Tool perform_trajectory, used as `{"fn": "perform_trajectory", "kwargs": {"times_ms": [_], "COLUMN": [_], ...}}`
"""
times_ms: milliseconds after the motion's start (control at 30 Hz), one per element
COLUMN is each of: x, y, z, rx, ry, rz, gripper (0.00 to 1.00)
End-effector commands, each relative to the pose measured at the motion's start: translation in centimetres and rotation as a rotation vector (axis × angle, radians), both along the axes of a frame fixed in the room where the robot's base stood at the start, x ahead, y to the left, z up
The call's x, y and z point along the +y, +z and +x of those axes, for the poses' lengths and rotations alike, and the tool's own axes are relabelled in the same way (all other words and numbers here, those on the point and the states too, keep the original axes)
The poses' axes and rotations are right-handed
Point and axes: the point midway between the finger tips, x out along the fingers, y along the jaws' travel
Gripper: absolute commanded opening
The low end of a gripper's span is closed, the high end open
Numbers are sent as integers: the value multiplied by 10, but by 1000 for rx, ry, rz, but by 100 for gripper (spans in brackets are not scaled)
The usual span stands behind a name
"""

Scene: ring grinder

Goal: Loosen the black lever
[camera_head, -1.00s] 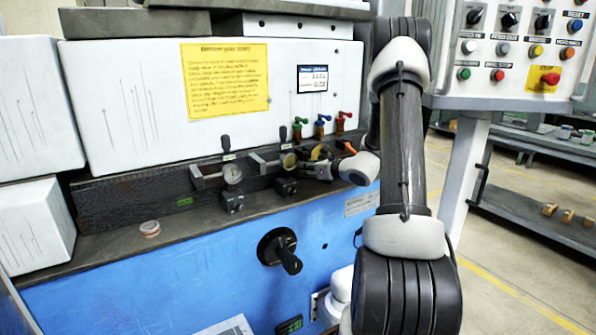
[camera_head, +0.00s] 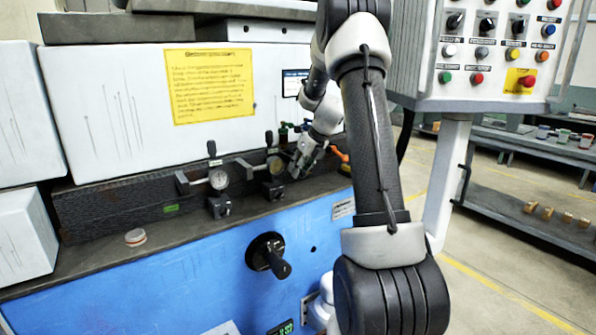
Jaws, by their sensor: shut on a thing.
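My gripper (camera_head: 301,164) is at the ledge of the machine, right of the second dial gauge (camera_head: 275,165), pointing down and to the left. Its jaws are closed on a small dark part, which I take to be the black lever; the fingers hide most of it. Two upright black-knobbed levers stand on the gauge holders, a left one (camera_head: 211,149) and a right one (camera_head: 268,139); both are clear of my gripper. A large black rotary handle (camera_head: 268,256) sits on the blue front panel, well below and untouched.
Another dial gauge (camera_head: 219,179) stands to the left. Coloured valves behind my gripper are mostly hidden; a green one (camera_head: 283,131) shows. A small round tin (camera_head: 135,237) lies on the ledge. The control panel (camera_head: 490,50) is at the right. The ledge's left part is mostly free.

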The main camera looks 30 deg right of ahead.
Motion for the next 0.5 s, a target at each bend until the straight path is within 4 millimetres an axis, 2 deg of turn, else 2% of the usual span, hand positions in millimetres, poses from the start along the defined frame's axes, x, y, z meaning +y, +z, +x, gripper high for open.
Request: {"fn": "perform_trajectory", "kwargs": {"times_ms": [500], "x": [-1], "y": [5], "z": [-1], "rx": [87], "ry": [-2], "rz": [-4], "gripper": [0]}}
